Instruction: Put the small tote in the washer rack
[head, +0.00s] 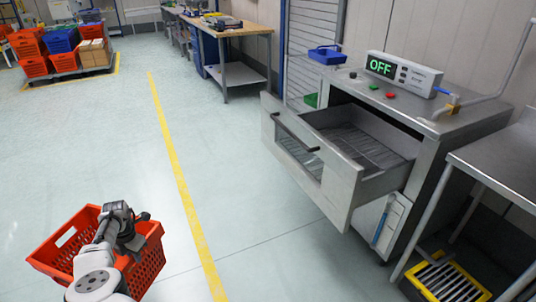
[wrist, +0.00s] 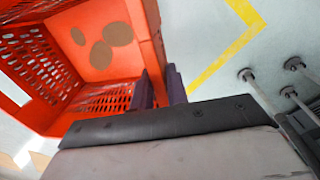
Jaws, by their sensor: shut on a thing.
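An orange tote (head: 62,246) with slotted walls is at the lower left of the head view. My gripper (head: 138,232) is at its right wall. In the wrist view, the purple fingers (wrist: 160,90) are shut on the wall of this tote (wrist: 95,50). Its inside looks empty, with brown round marks on one panel. Whether it touches the floor is hard to tell. The washer (head: 420,130) stands at the right with its front drawer pulled out. The metal rack (head: 365,145) in the drawer looks empty. The washer's display reads OFF.
A metal table (head: 500,160) is at the right edge, with a yellow-framed grate (head: 447,280) below. A workbench (head: 235,40) and a cart of totes (head: 68,60) are farther back. Floor between tote and washer is clear.

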